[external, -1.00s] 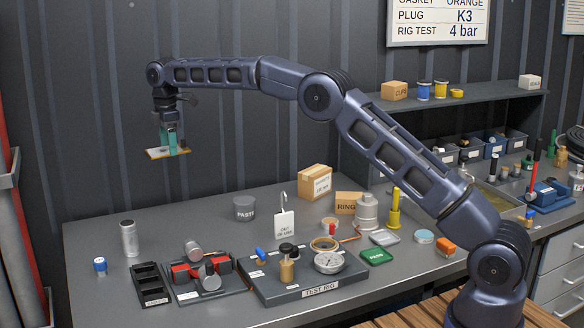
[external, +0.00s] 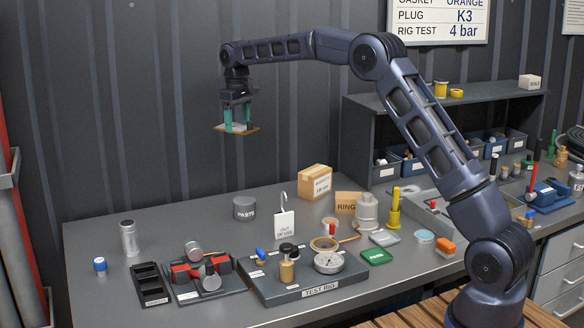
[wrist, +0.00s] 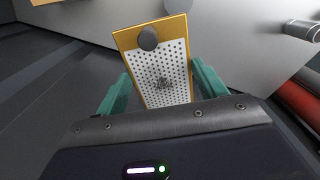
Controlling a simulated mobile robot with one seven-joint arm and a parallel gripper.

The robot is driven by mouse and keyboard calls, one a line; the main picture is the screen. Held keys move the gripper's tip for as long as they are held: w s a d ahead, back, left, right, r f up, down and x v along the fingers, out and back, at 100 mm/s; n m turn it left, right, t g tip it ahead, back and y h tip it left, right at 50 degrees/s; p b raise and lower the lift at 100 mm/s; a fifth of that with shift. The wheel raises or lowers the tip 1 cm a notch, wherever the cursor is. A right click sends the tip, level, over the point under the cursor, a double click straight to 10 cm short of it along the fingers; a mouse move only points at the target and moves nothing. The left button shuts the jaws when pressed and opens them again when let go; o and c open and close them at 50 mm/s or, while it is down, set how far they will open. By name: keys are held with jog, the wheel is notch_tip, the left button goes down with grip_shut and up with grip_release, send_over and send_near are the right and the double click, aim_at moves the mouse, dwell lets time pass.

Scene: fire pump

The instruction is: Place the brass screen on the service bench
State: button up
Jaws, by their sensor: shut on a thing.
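The brass screen (wrist: 160,72) is a flat perforated plate with a brass-coloured frame, a round grey knob near one end and a dark smudge at its middle. My gripper (external: 238,122) is shut on it, with the teal fingers at its two long sides in the wrist view. In the external view the screen (external: 247,130) hangs roughly level, high above the service bench (external: 105,225) and in front of the ribbed wall. Nothing touches it but the fingers.
Below stand a grey PASTE tub (external: 244,208), a hooked OUT OF USE tag (external: 285,224), a cardboard box (external: 315,181), the test rig (external: 330,284) and a clamp fixture (external: 205,272).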

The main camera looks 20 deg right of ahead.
jog(key=s+d+f+m, duration=0.1)
jog(key=s+d+m, duration=0.55)
jog(key=d, duration=0.65)
jog(key=s+d+m, duration=0.4)
jog(key=d+m, duration=0.6)
jog(key=d, duration=0.3)
jog(key=s+d+f+m, duration=0.1)
jog(key=s+d+m, duration=0.55)
jog(key=d, duration=0.75)
notch_tip(320, 180, down, 17)
jog(key=w+m, duration=0.1)
jog(key=m, duration=0.1)
jog(key=d, duration=1)
jog(key=d+f, duration=0.1)
jog(key=d, duration=2)
jog(key=shift+w+d+f, duration=0.15)
jog(key=shift+d+f, duration=0.1)
jog(key=shift+f, duration=2.9)
